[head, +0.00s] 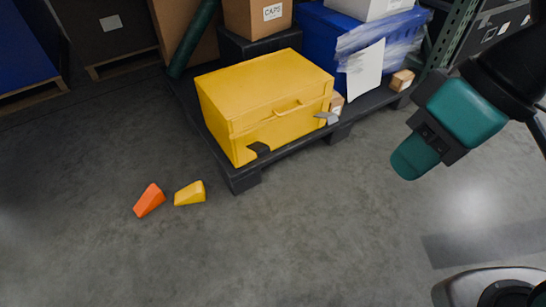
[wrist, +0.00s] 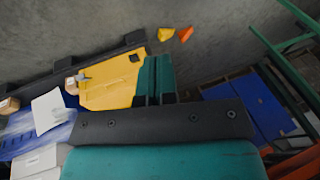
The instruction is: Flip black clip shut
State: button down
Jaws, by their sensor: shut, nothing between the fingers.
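The yellow lidded tote (head: 262,95) stands on a black pallet, its lid down. The black clip (head: 258,149) is low on the left of its front face; I cannot tell its exact angle. A grey clip (head: 327,118) juts out at the right of the front. In the wrist view the tote (wrist: 108,92) is partly hidden by my fingers, with the black clip (wrist: 134,58) and the grey clip (wrist: 83,77) both in sight. My teal gripper (head: 404,166) is shut and empty, in the air to the right of the tote, well apart from both clips.
The black pallet (head: 243,181) also carries a box marked CAPS (head: 258,17) and a blue wrapped load (head: 318,32) behind the tote. An orange wedge (head: 150,201) and a yellow wedge (head: 190,194) lie on the floor at the left.

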jog(key=w+a+f+n+t+b, duration=0.25)
jog(key=w+f+n+t, duration=0.2)
jog(key=w+f, duration=0.6)
jog(key=w+a+f+n+t+y+b, duration=0.1)
jog(key=w+a+f+n+t+b, duration=0.2)
jog(key=w+f+n, duration=0.75)
jog(key=w+a+f+t+b, duration=0.2)
jog(key=w+a+f+t, duration=0.25)
jog(key=w, duration=1.05)
notch_tip(320, 180, down, 15)
jog(key=w+n+t+y+b, duration=0.2)
jog(key=n+t, duration=0.1)
jog(key=n, duration=0.6)
jog(key=s+f+n+t+y+b, duration=0.2)
jog(key=s+f+n+y, duration=0.2)
jog(key=s+f+n, duration=0.6)
notch_tip(320, 180, down, 2)
jog(key=shift+s+d+f+n+y, duration=0.1)
jog(key=shift+s+d+n+y, duration=0.3)
jog(key=shift+n, duration=0.5)
jog(key=shift+w+b, duration=0.25)
jog(key=shift+b, duration=0.05)
